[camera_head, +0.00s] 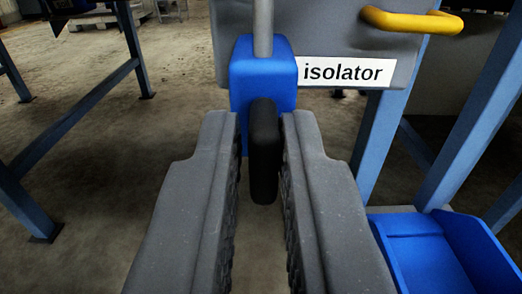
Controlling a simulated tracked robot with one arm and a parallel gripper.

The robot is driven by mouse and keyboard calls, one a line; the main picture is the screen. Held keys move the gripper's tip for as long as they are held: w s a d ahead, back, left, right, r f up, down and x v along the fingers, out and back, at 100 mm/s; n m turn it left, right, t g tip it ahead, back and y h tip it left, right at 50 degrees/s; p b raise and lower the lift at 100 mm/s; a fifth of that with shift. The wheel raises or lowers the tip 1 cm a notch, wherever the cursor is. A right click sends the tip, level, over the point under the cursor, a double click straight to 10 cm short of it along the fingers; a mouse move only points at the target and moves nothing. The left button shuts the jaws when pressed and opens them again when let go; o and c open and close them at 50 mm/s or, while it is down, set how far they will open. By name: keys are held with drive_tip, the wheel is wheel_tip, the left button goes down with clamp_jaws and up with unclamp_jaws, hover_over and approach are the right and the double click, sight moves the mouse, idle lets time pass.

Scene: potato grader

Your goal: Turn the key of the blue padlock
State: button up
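The blue padlock (262,70) hangs by its grey shackle (263,22) in front of a grey box labelled "isolator". The key (264,150), seen as a black upright grip, sticks out below the padlock's front towards me. My gripper (261,125) is open, with its two dark ribbed fingers on either side of the key. A narrow gap shows between the key and each finger, so the fingers do not appear to touch it. The lower part of the padlock is partly hidden behind the key and fingertips.
The isolator box (330,40) carries a white label (347,72) and a yellow handle (411,20) at upper right. Blue frame legs (470,140) stand at right and left. A blue bin (420,250) sits at lower right. Concrete floor is open at left.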

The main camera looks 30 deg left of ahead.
clamp_jaws()
drive_tip(key=shift+n, duration=0.4)
drive_tip(key=n+b, duration=0.2)
drive_tip(key=n, duration=0.1)
drive_tip(key=shift+f+n, duration=0.15)
drive_tip(key=shift+n, duration=0.15)
drive_tip(key=n+b, duration=0.4)
drive_tip(key=n, duration=0.1)
drive_tip(key=shift+a, duration=0.1)
drive_tip(key=n+b, duration=0.1)
drive_tip(key=n, duration=0.3)
drive_tip(key=shift+n, duration=2.2)
